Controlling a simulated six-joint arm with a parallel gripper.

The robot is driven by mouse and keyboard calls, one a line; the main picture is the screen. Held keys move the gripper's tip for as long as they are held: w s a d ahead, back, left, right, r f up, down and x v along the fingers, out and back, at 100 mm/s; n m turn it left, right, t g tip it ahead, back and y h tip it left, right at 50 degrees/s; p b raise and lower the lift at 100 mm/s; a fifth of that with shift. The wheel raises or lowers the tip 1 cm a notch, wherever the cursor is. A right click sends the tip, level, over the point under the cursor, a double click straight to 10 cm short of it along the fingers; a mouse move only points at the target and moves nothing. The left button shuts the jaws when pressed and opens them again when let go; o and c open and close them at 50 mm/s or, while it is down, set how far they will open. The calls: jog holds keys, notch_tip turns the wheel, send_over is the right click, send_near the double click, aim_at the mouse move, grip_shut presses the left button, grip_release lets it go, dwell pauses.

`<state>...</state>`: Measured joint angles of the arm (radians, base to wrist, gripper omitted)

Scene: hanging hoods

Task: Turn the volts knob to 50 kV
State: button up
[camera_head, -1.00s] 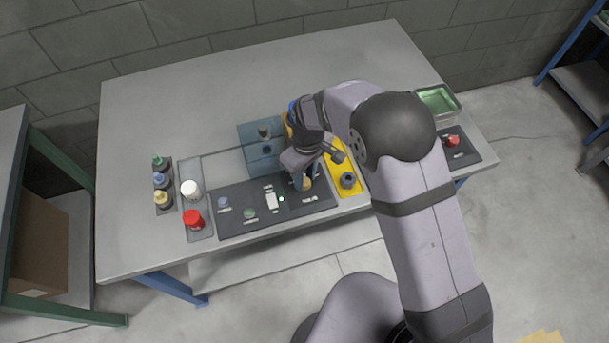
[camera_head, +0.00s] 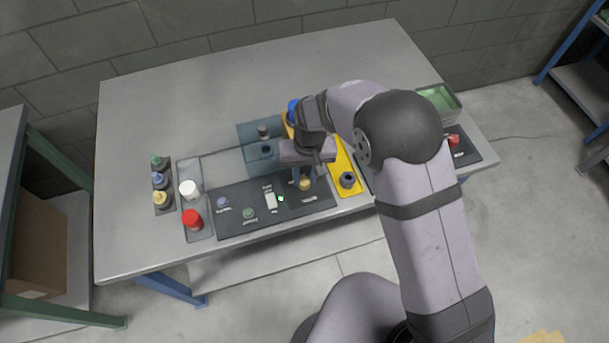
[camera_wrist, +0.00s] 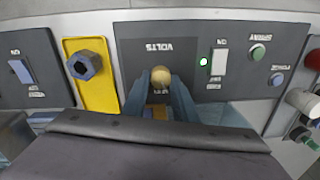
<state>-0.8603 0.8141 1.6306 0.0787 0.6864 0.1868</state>
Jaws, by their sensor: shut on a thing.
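The volts knob is a small tan-yellow round knob (camera_wrist: 160,76) on a dark panel (camera_wrist: 140,35), below the upside-down word VOLTS in the wrist view. It also shows in the head view (camera_head: 305,185). My gripper (camera_wrist: 160,90) has a blue finger on each side of the knob and is shut on it. In the head view my gripper (camera_head: 301,180) reaches down to the panel from behind the knob. The fingers hide part of the markings around the knob, so I cannot read its setting.
A lit green lamp (camera_wrist: 203,61), white rocker switch (camera_wrist: 219,61), green button (camera_wrist: 257,52) and blue button (camera_wrist: 277,79) share the panel. A yellow plate with a dark hex fitting (camera_head: 348,180) stands close by. Red (camera_head: 193,219) and white (camera_head: 189,190) capped items stand left.

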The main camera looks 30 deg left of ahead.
aim_at(307, 180)
jog(key=shift+m, duration=2.3)
jog(key=o, duration=1)
jog(key=shift+o, duration=0.2)
jog(key=shift+r, duration=0.1)
jog(key=shift+d+r+b, duration=0.15)
jog(key=shift+r+b, duration=0.35)
jog(key=shift+r, duration=1.35)
jog(key=shift+d+r+b, duration=0.1)
jog(key=shift+r+b, duration=0.35)
jog(key=shift+r, duration=1.35)
